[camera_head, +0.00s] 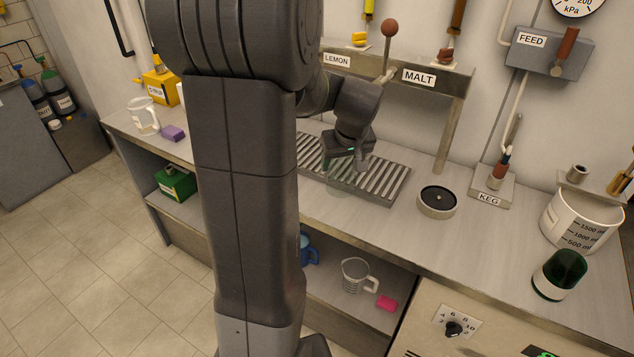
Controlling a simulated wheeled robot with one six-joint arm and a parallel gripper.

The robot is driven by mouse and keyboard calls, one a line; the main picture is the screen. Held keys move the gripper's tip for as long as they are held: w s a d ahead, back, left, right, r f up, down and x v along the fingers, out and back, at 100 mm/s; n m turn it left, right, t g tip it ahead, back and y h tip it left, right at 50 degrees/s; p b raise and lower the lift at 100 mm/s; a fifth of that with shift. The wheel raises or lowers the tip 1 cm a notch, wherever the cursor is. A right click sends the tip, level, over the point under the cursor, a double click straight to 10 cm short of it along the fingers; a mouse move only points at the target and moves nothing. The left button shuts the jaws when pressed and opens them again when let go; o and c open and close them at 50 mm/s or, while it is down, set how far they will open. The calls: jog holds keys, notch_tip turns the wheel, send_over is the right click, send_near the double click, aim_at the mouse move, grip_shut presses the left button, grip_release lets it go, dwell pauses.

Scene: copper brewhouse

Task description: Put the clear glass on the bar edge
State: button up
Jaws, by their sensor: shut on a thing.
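My gripper (347,160) is over the slatted metal drip tray (385,186) on the counter, pointing down. It is shut on the clear glass (341,187), which shows only as a faint greenish see-through shape at and below the fingers. The glass is by the tray's front side; I cannot tell whether its base touches anything. My arm hides part of the tray and counter. The bar edge (362,241) is the counter's front rim, running from upper left to lower right, with bare metal top behind it.
A tap frame (449,135) rises behind the tray. A clear jug (356,275) sits on the shelf below. Counter between tray and front rim is free.

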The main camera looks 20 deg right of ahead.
aim_at(347, 165)
jog(key=shift+f, duration=4.1)
jog(key=o, duration=1.2)
jog(key=shift+c, duration=0.2)
jog(key=shift+r, duration=0.1)
jog(key=shift+r, duration=0.2)
jog(key=v, duration=1.1)
jog(key=shift+s+r, duration=0.15)
jog(key=shift+r, duration=0.2)
